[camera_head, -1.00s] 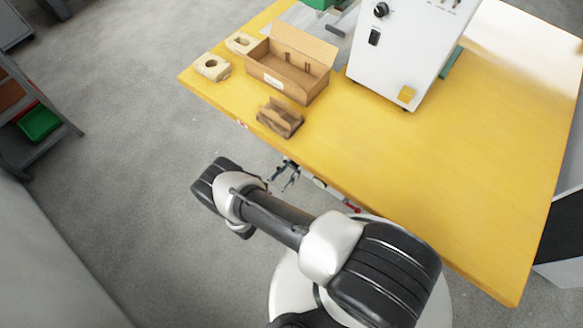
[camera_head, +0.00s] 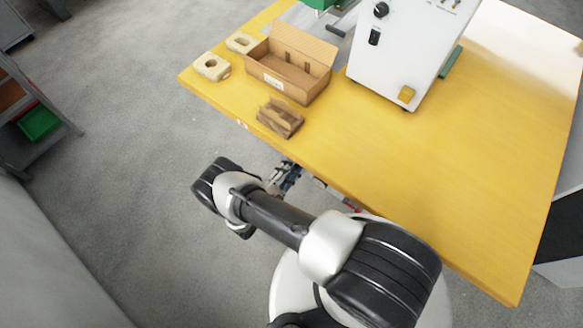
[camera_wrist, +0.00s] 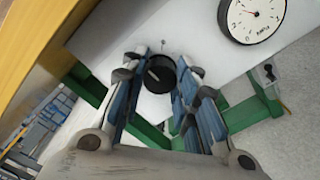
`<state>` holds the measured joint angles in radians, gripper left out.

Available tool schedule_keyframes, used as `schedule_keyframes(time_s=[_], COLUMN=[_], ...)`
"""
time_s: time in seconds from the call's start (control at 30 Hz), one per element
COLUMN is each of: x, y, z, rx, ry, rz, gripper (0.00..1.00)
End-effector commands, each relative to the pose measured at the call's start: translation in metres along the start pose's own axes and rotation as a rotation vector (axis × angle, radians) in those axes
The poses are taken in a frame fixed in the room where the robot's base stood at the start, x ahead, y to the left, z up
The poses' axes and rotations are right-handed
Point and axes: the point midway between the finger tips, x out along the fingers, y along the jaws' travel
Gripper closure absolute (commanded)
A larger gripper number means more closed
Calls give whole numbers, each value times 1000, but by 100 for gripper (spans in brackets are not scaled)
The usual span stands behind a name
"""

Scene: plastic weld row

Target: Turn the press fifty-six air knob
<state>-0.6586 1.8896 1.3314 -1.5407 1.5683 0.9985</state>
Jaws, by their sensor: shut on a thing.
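The air knob (camera_wrist: 160,74) is a round black knob on a white panel (camera_wrist: 205,35) in the wrist view. My gripper (camera_wrist: 163,80) has its blue-padded fingers on either side of the knob and is shut on it. The fingers hide parts of the knob's sides. A pale mark shows on the knob's face. A round white dial gauge (camera_wrist: 254,14) marked MPa sits on the panel at the upper right. In the head view my gripper (camera_head: 285,178) is partly seen at the yellow table's near edge; the knob is hidden there.
Green frame bars (camera_wrist: 245,112) run below the panel. The yellow table (camera_head: 460,190) carries an open cardboard box (camera_head: 290,62), a brown holder (camera_head: 281,117), pale blocks (camera_head: 211,67) and a white machine (camera_head: 405,50).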

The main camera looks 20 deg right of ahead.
Motion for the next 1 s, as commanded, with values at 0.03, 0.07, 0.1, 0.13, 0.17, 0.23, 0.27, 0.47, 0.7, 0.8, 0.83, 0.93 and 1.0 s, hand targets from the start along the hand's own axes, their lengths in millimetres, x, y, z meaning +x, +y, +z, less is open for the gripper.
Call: schedule_keyframes(time_s=[0.03,0.07,0.1,0.13,0.17,0.23,0.27,0.47,0.7,0.8,0.83,0.93,1.0], x=[0,0,0,0,0,0,0,0,0,0,0,0,0], y=[0,0,0,0,0,0,0,0,0,0,0,0,0], z=[0,0,0,0,0,0,0,0,0,0,0,0,0], rx=[32,53,79,97,115,150,163,225,248,249,249,248,248], ry=[-1,-1,-1,-1,-1,-1,-1,-1,-1,-1,-1,-1,-1], rz=[0,0,0,0,0,0,0,0,0,0,0,0,0], gripper=[96,96,96,96,96,96,96,96,96,96,96,96,96])
